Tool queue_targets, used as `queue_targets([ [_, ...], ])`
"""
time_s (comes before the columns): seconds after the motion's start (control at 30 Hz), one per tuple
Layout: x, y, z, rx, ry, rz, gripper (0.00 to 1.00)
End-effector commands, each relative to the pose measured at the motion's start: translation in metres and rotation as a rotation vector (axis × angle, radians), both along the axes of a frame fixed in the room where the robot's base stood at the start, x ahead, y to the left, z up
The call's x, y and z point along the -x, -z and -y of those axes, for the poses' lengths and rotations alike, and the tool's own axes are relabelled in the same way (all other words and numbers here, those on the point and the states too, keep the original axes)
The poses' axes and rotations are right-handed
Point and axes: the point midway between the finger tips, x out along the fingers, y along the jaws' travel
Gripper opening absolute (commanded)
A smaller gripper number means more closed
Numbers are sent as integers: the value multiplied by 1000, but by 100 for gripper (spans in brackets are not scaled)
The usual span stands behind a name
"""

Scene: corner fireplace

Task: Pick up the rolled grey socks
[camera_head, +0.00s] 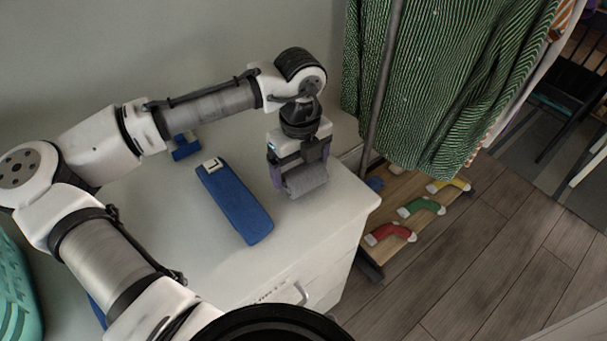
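The rolled grey socks (307,181) are a small grey bundle near the right end of the white dresser top. My gripper (299,175) points down over them, with one dark finger at each side of the roll. The fingers are spread about as wide as the socks. I cannot tell whether they press on them or whether the socks rest on the top. The upper part of the socks is hidden by the gripper.
A blue long case (236,203) lies left of the gripper, with a smaller blue item (185,147) behind it. A green striped shirt (445,75) hangs at right. Red, green and yellow socks (390,234) lie on a low wooden shelf. A teal basket (17,295) stands at left.

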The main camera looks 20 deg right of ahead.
Motion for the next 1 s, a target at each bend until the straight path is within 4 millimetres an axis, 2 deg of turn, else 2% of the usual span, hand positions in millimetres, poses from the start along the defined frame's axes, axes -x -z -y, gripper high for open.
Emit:
queue_targets([
  [0.03, 0, 0, 0, 0, 0, 0, 82],
  [0.23, 0, 0, 0, 0, 0, 0, 56],
  [0.5, 0, -1, 0, 0, 0, 0, 55],
  [0.67, -1, -11, 0, 0, 0, 2, 55],
  [0.83, -1, -42, 1, 2, -1, 3, 55],
  [1.0, 0, -93, 1, 3, 2, 2, 55],
])
